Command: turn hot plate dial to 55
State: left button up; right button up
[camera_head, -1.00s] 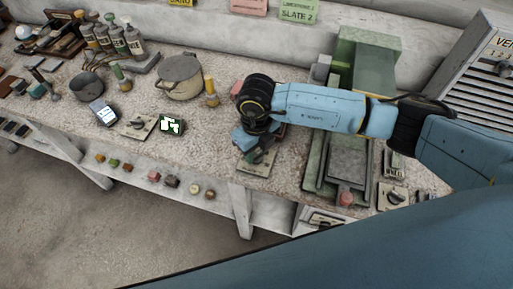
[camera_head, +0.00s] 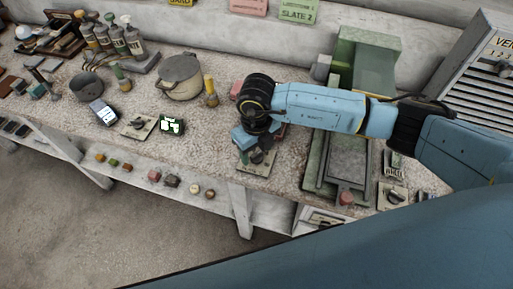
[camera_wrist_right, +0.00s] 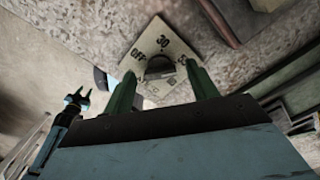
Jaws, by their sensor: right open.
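The dial plate (camera_head: 262,167) lies near the bench's front edge, under my right gripper (camera_head: 252,158). In the right wrist view the pale plate (camera_wrist_right: 164,38) reads OFF and 30, with another mark at right partly covered by a finger. The dark dial knob (camera_wrist_right: 160,64) sits in its middle. My right gripper (camera_wrist_right: 157,80) is open, its green fingers on either side of the knob; I cannot tell whether they touch it. What seems to be my left gripper (camera_wrist_right: 75,103) shows small at the left of the wrist view; its jaws are unclear.
Another dial plate (camera_head: 138,127) and a lit green display (camera_head: 171,126) stand to the left, with a lidded pot (camera_head: 180,77) behind them. A green machine (camera_head: 350,130) stands close on the right, with a further dial plate (camera_head: 393,196) beyond it.

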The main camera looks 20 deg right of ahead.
aim_at(256, 153)
notch_tip(256, 153, up, 13)
jog(key=shift+r, duration=0.2)
dwell(0.4)
dwell(0.4)
